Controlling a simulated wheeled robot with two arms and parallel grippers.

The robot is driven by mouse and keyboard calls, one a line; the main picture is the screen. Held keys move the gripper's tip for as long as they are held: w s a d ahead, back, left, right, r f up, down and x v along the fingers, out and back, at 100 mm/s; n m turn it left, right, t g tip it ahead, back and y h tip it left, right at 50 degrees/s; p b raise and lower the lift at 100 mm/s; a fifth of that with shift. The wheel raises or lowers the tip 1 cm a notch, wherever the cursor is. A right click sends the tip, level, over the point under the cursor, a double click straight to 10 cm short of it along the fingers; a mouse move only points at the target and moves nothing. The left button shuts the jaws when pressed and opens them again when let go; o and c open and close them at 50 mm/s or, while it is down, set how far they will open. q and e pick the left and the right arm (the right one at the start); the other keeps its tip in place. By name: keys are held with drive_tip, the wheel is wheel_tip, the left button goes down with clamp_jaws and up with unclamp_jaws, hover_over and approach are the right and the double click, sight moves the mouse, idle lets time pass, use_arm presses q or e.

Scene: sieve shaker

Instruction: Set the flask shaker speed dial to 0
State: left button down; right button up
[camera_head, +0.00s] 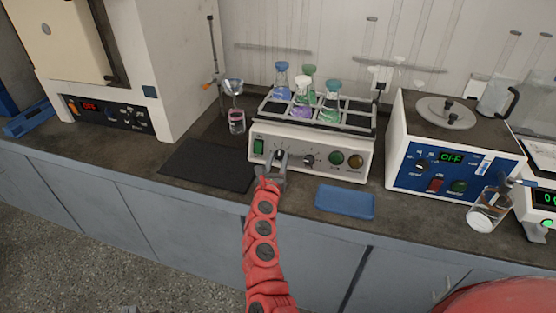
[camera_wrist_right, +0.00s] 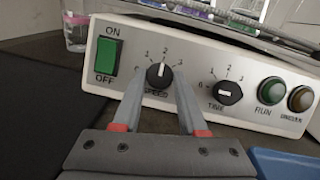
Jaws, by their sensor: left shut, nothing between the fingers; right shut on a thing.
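The flask shaker (camera_head: 310,150) is a white box with a rack of flasks on top. Its black speed dial (camera_wrist_right: 159,75) shows in the right wrist view, marked SPEED, with its white pointer up, near the 2. My right gripper (camera_head: 273,168) is at the dial in the head view. In the wrist view its fingers (camera_wrist_right: 158,85) stand on either side of the dial and are shut on it. My left gripper (camera_head: 128,309) barely shows at the bottom edge of the head view.
The green ON/OFF switch (camera_wrist_right: 108,58) is left of the dial; the TIME dial (camera_wrist_right: 229,92), RUN button (camera_wrist_right: 271,90) and another button are to its right. A black mat (camera_head: 205,165) and blue tray (camera_head: 345,201) lie nearby. A blue-fronted device (camera_head: 450,165) stands right.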

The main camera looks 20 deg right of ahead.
clamp_jaws()
drive_tip(key=shift+d+r+n+p, duration=0.1)
drive_tip(key=shift+r+n+p, duration=0.15)
drive_tip(key=shift+n+p, duration=0.55)
drive_tip(key=n+y+p, duration=0.2)
drive_tip(key=n+p, duration=0.3)
drive_tip(key=p, duration=0.3)
drive_tip(key=n+g+y+p, duration=0.1)
drive_tip(key=n+y+p, duration=0.1)
drive_tip(key=n+p, duration=0.4)
drive_tip(key=r+n+g+y+p, duration=0.1)
drive_tip(key=n+p, duration=0.4)
drive_tip(key=p, duration=0.5)
drive_tip(key=shift+d+n+y, duration=0.15)
drive_tip(key=shift+n+y, duration=0.15)
drive_tip(key=shift+y, duration=0.2)
drive_tip(key=shift+f+n+g+p, duration=0.2)
drive_tip(key=shift+n+g+p, duration=0.2)
drive_tip(key=shift+n+p, duration=0.65)
drive_tip(key=shift+f, duration=0.1)
